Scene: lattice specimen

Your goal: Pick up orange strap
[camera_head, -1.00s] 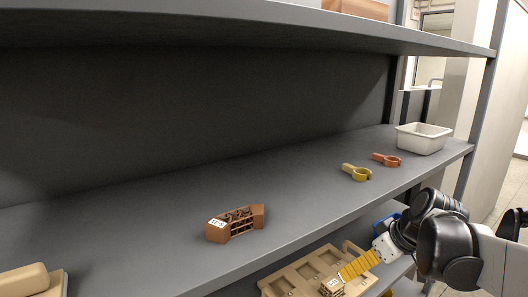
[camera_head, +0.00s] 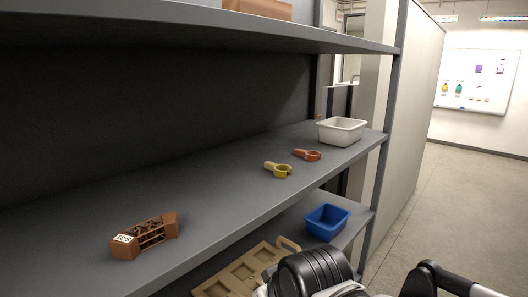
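The orange strap (camera_head: 307,155) lies on the middle shelf, toward its right end. It looks like a small open ring with a short tab. A yellow strap (camera_head: 278,170) of similar shape lies just left of and nearer than it. The two are apart. My arm's black links show at the bottom edge, below and in front of the shelf. My gripper is out of the picture, so its opening and anything in it are hidden.
A white bin (camera_head: 341,131) stands right of the orange strap. A brown lattice specimen (camera_head: 145,236) sits at the shelf's left. Below are a blue bin (camera_head: 326,221) and a tan tray (camera_head: 241,272). The upper shelf (camera_head: 200,27) overhangs; an upright post (camera_head: 386,130) closes the right end.

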